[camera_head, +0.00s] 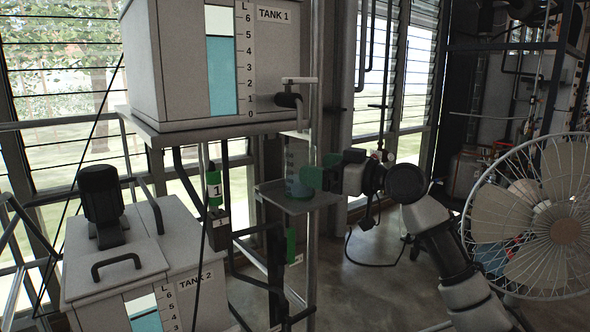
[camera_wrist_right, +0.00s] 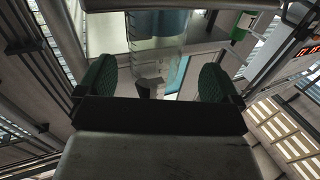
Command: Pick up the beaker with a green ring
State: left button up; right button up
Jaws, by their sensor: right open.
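The clear beaker (camera_head: 292,163) stands upright on a small grey shelf (camera_head: 299,208) below the tank 1 tap. Its lower part looks dark teal, and I cannot make out a separate green ring. My right gripper (camera_head: 322,170) comes in from the right, close against the beaker's right side. Its green-padded fingers partly overlap the beaker, and I cannot tell if they touch it. My left gripper is not in view.
Tank 1 (camera_head: 180,75) with its tap (camera_head: 290,99) sits above and left of the shelf. A metal post runs beside the shelf. Tank 2 (camera_head: 150,262) stands lower left. A caged fan (camera_head: 565,230) stands at the right.

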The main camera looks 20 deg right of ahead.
jog(key=shift+w+a+r, duration=0.1)
jog(key=shift+w+r, duration=0.05)
jog(key=shift+w, duration=0.1)
jog(key=p+x, duration=0.2)
jog(key=x, duration=0.1)
jog(key=p+x, duration=0.1)
jog(key=x, duration=0.1)
jog(key=shift+w+f, duration=0.2)
jog(key=shift+f, duration=0.15)
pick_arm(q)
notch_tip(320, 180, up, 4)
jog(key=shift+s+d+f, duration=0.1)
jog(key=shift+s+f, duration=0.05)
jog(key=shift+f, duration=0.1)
pick_arm(e)
jog(key=shift+s, duration=0.1)
jog(key=shift+c, duration=0.7)
jog(key=c, duration=0.9)
